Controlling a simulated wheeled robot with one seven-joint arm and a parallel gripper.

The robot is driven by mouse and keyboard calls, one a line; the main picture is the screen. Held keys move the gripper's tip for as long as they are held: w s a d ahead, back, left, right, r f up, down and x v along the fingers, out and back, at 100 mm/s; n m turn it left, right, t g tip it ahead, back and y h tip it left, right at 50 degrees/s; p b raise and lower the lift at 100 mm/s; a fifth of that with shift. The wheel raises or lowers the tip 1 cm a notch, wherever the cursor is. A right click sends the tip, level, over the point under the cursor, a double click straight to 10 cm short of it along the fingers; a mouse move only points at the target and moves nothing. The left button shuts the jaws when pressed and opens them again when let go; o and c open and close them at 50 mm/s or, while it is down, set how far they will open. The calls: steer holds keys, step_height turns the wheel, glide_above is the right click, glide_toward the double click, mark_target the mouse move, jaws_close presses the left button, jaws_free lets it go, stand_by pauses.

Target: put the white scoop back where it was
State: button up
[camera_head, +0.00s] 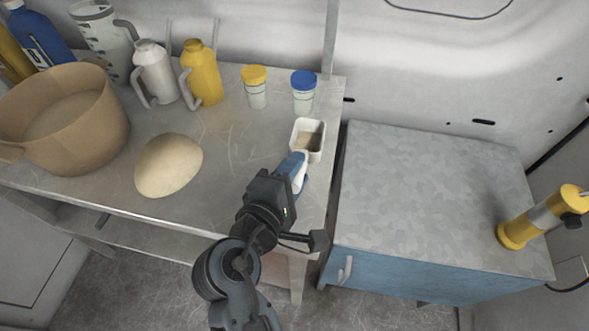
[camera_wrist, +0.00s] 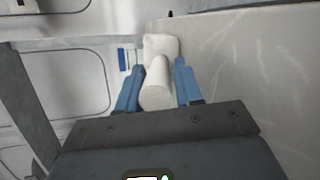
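The white scoop (camera_head: 318,127) is at the right end of the grey metal table (camera_head: 232,138), its square bowl facing up with a tan inside. I cannot tell whether it rests on the table or is held just above it. My gripper (camera_head: 299,168) reaches in from the front, its blue fingers on either side of the scoop's handle. In the wrist view, the thick white handle (camera_wrist: 157,88) lies between the fingertips of my gripper (camera_wrist: 158,80); it looks gripped, and the bowl (camera_wrist: 161,44) extends beyond them.
A blue-capped jar (camera_head: 303,92) stands just behind the scoop, a yellow-capped jar (camera_head: 255,88) to its left. Yellow (camera_head: 204,76) and grey jugs (camera_head: 156,75), a tan tub (camera_head: 66,137) and a rounded tan object (camera_head: 168,165) are farther left. A lower blue cabinet (camera_head: 430,200) stands right.

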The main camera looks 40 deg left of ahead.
steer(key=o, duration=0.3)
steer(key=shift+s+r, duration=0.1)
steer(key=shift+r, duration=0.1)
steer(key=b+v, duration=0.1)
steer(key=v, duration=1.1)
steer(key=shift+f, duration=0.1)
